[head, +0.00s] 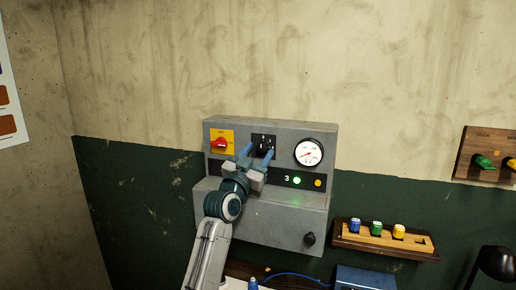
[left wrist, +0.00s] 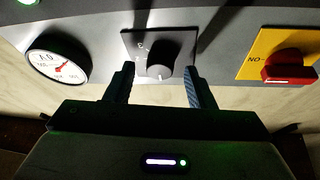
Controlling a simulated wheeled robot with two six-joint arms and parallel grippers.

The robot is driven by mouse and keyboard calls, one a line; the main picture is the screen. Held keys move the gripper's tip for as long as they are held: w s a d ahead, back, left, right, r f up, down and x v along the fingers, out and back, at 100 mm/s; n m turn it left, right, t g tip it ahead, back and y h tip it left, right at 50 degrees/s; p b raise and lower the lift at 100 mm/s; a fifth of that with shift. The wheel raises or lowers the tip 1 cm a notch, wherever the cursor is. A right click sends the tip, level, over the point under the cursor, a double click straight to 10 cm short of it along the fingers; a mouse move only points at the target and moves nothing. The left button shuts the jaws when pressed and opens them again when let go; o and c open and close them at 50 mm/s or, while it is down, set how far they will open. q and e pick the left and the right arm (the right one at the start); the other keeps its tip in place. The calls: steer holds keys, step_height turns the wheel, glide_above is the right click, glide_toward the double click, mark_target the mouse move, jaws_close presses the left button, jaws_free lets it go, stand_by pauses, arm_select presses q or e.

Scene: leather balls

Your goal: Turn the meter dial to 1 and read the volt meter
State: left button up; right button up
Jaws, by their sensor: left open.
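A grey meter box (head: 230,198) hangs on the wall. Its black dial panel (head: 264,140) is partly hidden by my left gripper (head: 256,157). In the left wrist view the dark round dial knob (left wrist: 160,66) with a pale mark sits between the two open fingers of my left gripper (left wrist: 158,85), with gaps on both sides; I cannot tell whether either finger touches it. The white round volt meter (head: 309,153) with a red needle is right of the dial; it also shows in the left wrist view (left wrist: 58,62). My right gripper is not seen.
A red rotary switch on a yellow plate (head: 220,141) is left of the dial. A lit green lamp (head: 297,181) beside a "3" and a yellow lamp (head: 318,183) sit below. A wooden rack (head: 367,240) with coloured plugs is lower right.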

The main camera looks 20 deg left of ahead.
arm_select(q)
steer(key=shift+w, duration=0.2)
steer(key=c, duration=1)
steer(key=shift+o, duration=0.2)
steer(key=shift+f+b, duration=0.1)
steer(key=shift+b, duration=0.35)
steer(key=m+g+h+b, duration=0.1)
steer(key=m+b, duration=0.2)
steer(key=b, duration=0.1)
steer(key=m+h+b, duration=0.2)
steer(key=m+b, duration=0.1)
steer(key=b, duration=0.1)
steer(key=shift+a+m+g, duration=0.2)
steer(key=shift+m+g, duration=0.2)
steer(key=m, duration=0.1)
steer(key=m+g+b, duration=0.1)
steer(key=shift+r+m+h+b, duration=0.2)
steer(key=shift+m+h+b, duration=0.1)
steer(key=shift+r+m+g+b, duration=0.1)
steer(key=shift+m+g+b, duration=0.3)
steer(key=shift+m, duration=0.6)
steer(key=o, duration=1)
steer(key=shift+c, duration=0.2)
